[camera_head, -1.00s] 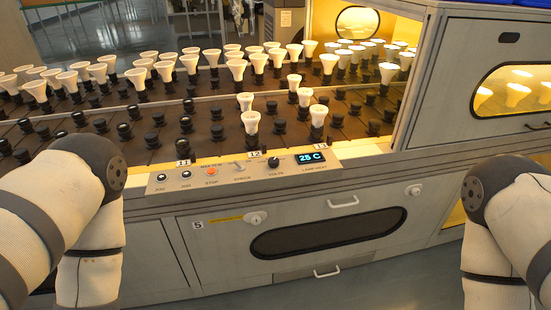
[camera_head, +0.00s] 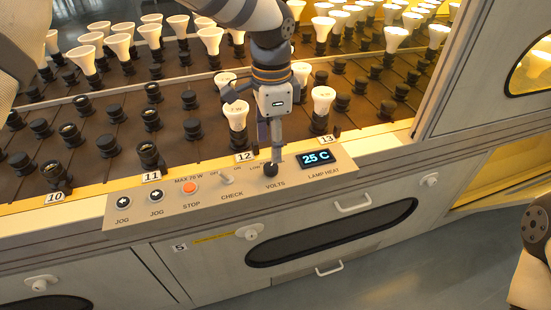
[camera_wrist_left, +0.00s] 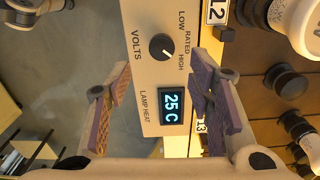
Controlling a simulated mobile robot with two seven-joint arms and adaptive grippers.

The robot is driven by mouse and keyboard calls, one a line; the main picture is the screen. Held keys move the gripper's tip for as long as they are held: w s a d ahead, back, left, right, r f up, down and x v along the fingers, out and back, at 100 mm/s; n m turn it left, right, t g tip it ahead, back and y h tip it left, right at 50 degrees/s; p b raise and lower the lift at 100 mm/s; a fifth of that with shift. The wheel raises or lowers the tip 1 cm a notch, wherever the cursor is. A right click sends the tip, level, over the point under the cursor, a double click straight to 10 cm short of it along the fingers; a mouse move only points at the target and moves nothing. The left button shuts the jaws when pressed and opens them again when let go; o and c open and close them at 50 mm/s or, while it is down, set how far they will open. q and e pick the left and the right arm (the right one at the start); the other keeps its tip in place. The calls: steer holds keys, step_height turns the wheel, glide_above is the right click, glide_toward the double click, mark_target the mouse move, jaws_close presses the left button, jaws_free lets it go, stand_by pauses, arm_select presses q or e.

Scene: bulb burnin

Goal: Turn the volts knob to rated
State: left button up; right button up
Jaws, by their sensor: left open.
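The volts knob (camera_head: 270,169) is a small black round knob on the sloped control panel (camera_head: 215,203). In the left wrist view the knob (camera_wrist_left: 162,47) has a pale mark that seems to point toward the HIGH label; LOW and RATED are printed beside it. My left gripper (camera_head: 269,150) points down over the panel, close to the knob. In the left wrist view its fingers (camera_wrist_left: 158,65) are spread wide, with the panel between them and nothing held. Its tips look apart from the knob. My right gripper is out of view.
The lamp heat display (camera_head: 318,158) reads 25 C, right of the knob. The check switch (camera_head: 227,179), orange stop button (camera_head: 190,187) and two jog buttons are to its left. White bulbs (camera_head: 237,115) in sockets stand close behind the panel.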

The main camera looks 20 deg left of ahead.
mark_target(272, 165)
arm_select(q)
step_height(272, 165, down, 7)
steer(key=shift+w+r, duration=0.1)
steer(key=shift+w, duration=0.05)
jaws_close()
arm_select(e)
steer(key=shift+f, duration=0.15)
arm_select(q)
steer(key=n, duration=0.3)
steer(key=shift+r+n+p, duration=0.1)
steer(key=shift+n+p, duration=0.25)
steer(key=shift+n, duration=0.05)
steer(key=shift+a+n, duration=0.1)
steer(key=shift+n, duration=1.8)
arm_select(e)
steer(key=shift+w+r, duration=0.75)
